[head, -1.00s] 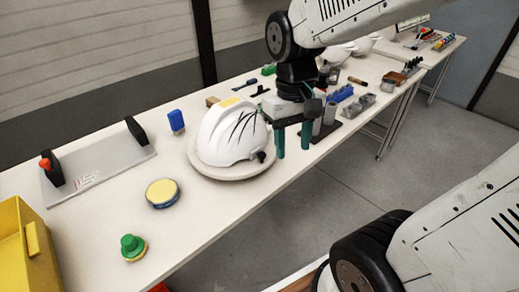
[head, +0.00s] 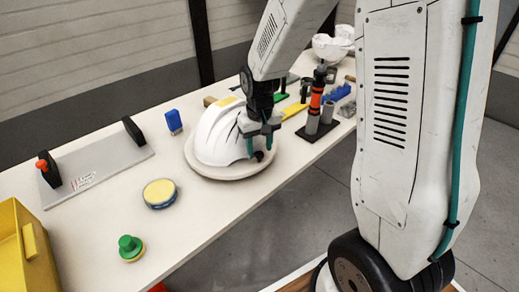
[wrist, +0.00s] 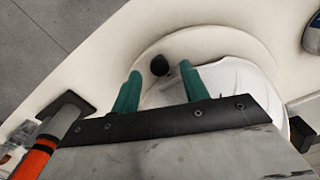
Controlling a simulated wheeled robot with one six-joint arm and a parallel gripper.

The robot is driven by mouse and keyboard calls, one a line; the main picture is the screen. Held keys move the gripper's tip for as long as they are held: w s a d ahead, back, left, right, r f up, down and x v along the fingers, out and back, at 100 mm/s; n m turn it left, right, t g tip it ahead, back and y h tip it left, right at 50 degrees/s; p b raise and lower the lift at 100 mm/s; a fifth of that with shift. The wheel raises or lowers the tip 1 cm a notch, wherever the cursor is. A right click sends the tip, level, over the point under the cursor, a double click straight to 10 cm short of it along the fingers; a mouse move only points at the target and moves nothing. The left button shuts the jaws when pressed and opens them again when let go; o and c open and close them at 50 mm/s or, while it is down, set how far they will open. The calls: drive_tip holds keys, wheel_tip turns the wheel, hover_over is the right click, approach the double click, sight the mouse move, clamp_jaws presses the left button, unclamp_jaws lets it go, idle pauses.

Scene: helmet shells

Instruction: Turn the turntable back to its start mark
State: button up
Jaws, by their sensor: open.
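The turntable (head: 214,173) is a pale round disc on the bench, and it also shows in the wrist view (wrist: 246,46). A white helmet shell (head: 213,138) with a yellow patch on top sits on it; it shows in the wrist view (wrist: 240,80) too. A small dark knob (wrist: 159,65) stands near the turntable's rim. My gripper (head: 260,146) is at the right side of the helmet, over the rim. In the wrist view its green fingers (wrist: 161,90) are apart, one on each side of the knob. Whether they touch it I cannot tell. No start mark can be made out.
A blue block (head: 174,121) stands behind the turntable. A round yellow-topped tin (head: 160,193) and a green knob (head: 130,247) are at the front left. A grey plate with black handles (head: 100,165) lies further left. An orange-and-black tool (head: 316,95) stands in a holder at right.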

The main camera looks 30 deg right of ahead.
drive_tip(key=shift+f, duration=0.95)
clamp_jaws()
